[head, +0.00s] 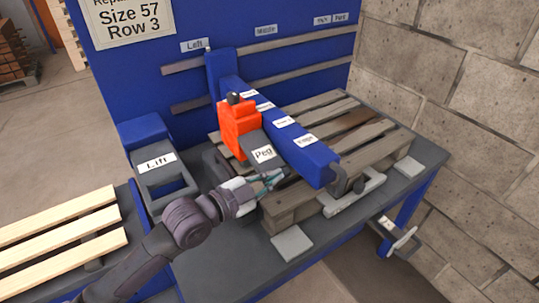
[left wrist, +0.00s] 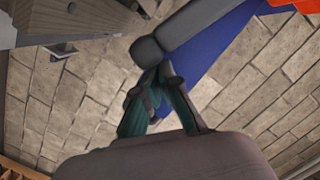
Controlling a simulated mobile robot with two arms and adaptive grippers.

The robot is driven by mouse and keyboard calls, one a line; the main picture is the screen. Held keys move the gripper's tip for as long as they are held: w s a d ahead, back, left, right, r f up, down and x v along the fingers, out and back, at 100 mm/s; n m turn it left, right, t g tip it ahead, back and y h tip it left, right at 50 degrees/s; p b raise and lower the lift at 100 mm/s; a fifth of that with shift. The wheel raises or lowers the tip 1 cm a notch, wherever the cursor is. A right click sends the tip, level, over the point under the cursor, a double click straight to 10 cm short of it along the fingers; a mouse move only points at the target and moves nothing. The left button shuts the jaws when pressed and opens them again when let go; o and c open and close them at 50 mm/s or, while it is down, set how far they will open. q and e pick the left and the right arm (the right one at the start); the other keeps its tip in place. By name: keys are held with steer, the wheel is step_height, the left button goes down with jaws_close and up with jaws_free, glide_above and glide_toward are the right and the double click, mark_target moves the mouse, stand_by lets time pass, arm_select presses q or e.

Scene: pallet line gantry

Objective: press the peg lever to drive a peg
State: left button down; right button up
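The peg lever (head: 263,153) is a dark grey bar labelled "Peg". It slopes down from an orange-red block (head: 238,128) on the blue gantry beam (head: 285,130). My left gripper (head: 279,174) is just below the lever's lower end in the head view, its fingers close together and nothing seen between them. In the left wrist view the fingertips (left wrist: 160,76) come together at the rounded end of the grey lever (left wrist: 147,50); whether they touch it I cannot tell. A weathered wooden pallet (head: 290,205) lies under the beam. My right gripper is not in view.
A grey "Lift" lever frame (head: 165,180) stands left of the pallet. Light slats (head: 60,240) lie at lower left. A handle (head: 400,238) sticks out at the table's right end. A blue panel (head: 240,25) stands behind, a block wall (head: 460,110) at right.

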arm_select(q)
steer(key=f, duration=0.2)
steer(key=a+f+y, duration=0.1)
steer(key=shift+w+f+g, duration=0.1)
steer(key=shift+f+g, duration=0.2)
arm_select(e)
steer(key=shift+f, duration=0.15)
arm_select(q)
steer(key=s+a+r+h, duration=0.1)
steer(key=s+a+r, duration=0.3)
steer(key=s, duration=0.1)
steer(key=shift+s+a+r, duration=0.15)
steer(key=shift+s+r, duration=0.05)
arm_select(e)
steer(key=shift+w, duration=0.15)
arm_select(q)
steer(key=shift+a, duration=0.1)
